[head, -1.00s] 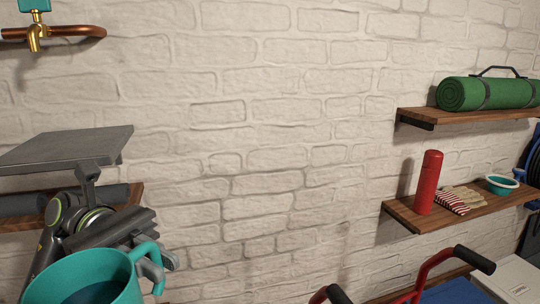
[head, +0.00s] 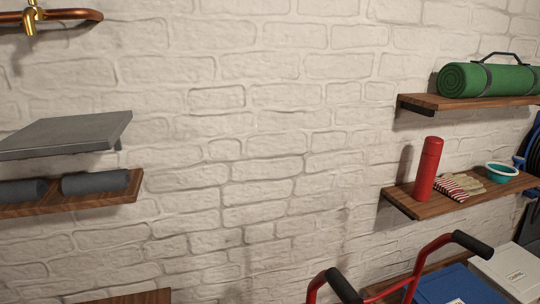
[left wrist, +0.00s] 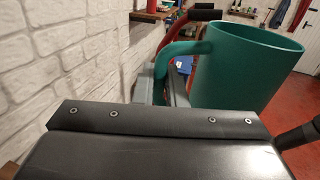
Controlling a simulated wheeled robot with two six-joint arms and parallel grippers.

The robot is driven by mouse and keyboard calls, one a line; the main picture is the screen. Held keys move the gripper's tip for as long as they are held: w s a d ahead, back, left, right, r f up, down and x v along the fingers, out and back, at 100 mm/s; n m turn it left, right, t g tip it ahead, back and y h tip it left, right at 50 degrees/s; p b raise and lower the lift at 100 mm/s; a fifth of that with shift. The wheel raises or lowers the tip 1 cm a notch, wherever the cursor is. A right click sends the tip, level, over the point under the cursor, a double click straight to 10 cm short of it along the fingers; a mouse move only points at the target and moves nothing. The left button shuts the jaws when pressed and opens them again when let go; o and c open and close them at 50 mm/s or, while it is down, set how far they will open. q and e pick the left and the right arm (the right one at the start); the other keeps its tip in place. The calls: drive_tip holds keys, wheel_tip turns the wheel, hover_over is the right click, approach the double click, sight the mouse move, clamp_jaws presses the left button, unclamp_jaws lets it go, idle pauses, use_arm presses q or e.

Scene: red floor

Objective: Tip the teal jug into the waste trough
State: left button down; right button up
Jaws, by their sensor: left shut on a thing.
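The teal jug (left wrist: 238,68) is in the left wrist view, at the right of centre, with its handle (left wrist: 180,50) toward the left. It looks roughly upright; its inside is hidden from this angle. My left gripper (left wrist: 163,82) is shut on the handle, and the jug is held off the floor beside the brick wall. Neither the jug nor my left gripper shows in the head view. My right gripper is not in view. I cannot make out a waste trough in either view.
A grey slab shelf (head: 65,135) and a wooden shelf with dark rolls (head: 95,183) are at the left. At the right, shelves hold a green rolled mat (head: 490,80) and a red flask (head: 428,168). Red handles with black grips (head: 430,262) rise below. Red floor (left wrist: 290,118) shows.

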use_arm(q)
drive_tip(key=shift+s+a+f+n+t+y, duration=0.1)
drive_tip(key=shift+a+f+n+t+y, duration=0.25)
drive_tip(key=shift+n+t+y, duration=0.7)
drive_tip(key=shift+s+a+f+n+t+y, duration=0.1)
drive_tip(key=shift+f+n+t+y, duration=0.35)
drive_tip(key=shift+n+t+y, duration=0.6)
drive_tip(key=shift+s+a+f+n+t+y, duration=0.1)
drive_tip(key=shift+a+f+n+t+y, duration=0.25)
drive_tip(key=shift+n+t+y, duration=0.65)
